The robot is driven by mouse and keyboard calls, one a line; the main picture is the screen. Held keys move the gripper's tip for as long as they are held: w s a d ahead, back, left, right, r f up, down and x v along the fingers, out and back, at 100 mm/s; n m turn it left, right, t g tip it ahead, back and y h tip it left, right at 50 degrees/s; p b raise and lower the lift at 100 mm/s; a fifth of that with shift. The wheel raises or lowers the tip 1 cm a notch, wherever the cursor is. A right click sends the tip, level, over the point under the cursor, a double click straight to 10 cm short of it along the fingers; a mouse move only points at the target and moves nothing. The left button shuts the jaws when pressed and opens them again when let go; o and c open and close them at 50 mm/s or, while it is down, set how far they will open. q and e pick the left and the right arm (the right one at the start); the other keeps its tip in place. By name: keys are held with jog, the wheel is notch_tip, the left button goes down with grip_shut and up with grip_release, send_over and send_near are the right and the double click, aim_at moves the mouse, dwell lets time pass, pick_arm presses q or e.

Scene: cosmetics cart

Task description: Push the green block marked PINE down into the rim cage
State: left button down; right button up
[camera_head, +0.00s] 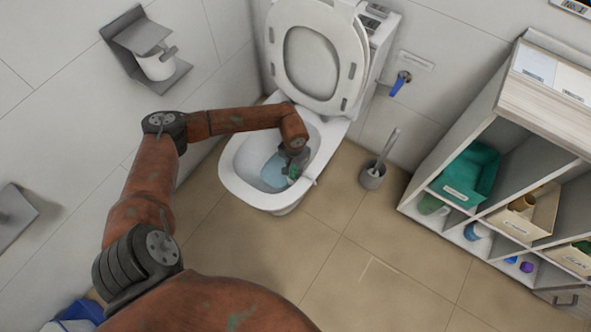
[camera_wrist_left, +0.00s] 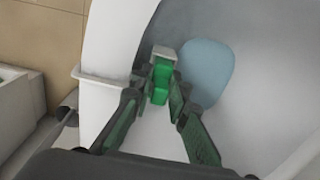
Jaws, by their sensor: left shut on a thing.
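The green block (camera_wrist_left: 161,84) is between the two fingers of my left gripper (camera_wrist_left: 160,90), which is shut on it inside the toilet bowl, near the rim. The PINE marking cannot be read. A pale grey piece that looks like part of the rim cage (camera_wrist_left: 164,52) shows just beyond the block, and a white clip (camera_wrist_left: 92,78) hooks over the rim. I cannot tell how deep the block sits in the cage. In the head view my left gripper (camera_head: 292,168) reaches down to the bowl's right side. My right gripper is not in view.
The toilet bowl (camera_head: 232,170) holds blue water, with its lid (camera_head: 312,60) raised. A toilet brush in its holder (camera_head: 372,177) stands to the right. A shelf unit (camera_head: 545,110) with bins is farther right. The tiled floor between is clear.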

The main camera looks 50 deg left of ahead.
aim_at(294, 169)
pick_arm(q)
jog(key=shift+f, duration=0.15)
jog(key=c, duration=1.8)
grip_release()
jog(key=shift+o, duration=0.2)
jog(key=shift+d, duration=0.15)
jog(key=shift+d, duration=0.15)
jog(key=r, duration=1.2)
jog(key=shift+a+r, duration=0.1)
jog(key=shift+a, duration=0.25)
